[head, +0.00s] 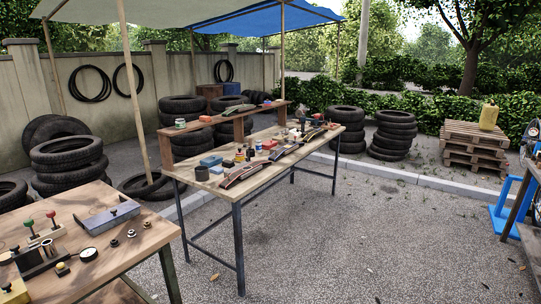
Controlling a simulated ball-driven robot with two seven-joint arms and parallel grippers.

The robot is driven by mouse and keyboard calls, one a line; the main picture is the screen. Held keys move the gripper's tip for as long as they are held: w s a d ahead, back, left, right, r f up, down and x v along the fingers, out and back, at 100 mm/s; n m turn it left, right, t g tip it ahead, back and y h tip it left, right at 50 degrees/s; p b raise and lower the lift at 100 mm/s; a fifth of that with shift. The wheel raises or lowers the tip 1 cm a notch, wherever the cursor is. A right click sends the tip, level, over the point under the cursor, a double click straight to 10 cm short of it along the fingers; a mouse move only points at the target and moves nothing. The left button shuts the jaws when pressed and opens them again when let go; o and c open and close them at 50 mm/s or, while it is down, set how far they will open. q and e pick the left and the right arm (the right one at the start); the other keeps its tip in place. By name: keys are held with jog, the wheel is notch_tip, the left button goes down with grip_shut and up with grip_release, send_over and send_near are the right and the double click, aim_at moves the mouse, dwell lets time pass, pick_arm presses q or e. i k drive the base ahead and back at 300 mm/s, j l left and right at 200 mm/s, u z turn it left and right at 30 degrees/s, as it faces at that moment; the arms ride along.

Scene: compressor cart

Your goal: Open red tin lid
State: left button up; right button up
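No gripper of mine shows in the head view. I cannot pick out the red tin or its lid for certain at this distance. A small red box-like item (269,144) lies on the middle workbench (215,182), among tools and small parts. Another small reddish item (205,118) sits on the raised shelf (178,131) behind that bench. Both are too small to tell whether they have a lid.
A near wooden table (115,255) at the lower left carries a grey case (108,217), a gauge (88,254) and levers. Tire stacks (68,160) and pallets (475,146) stand behind. Open gravel (350,240) lies right of the benches. A blue-framed stand (503,208) is far right.

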aim_at(268, 144)
jog(key=i+l+z, duration=0.3)
jog(key=i, duration=0.6)
jog(key=i+z, duration=0.3)
jog(key=i, duration=0.55)
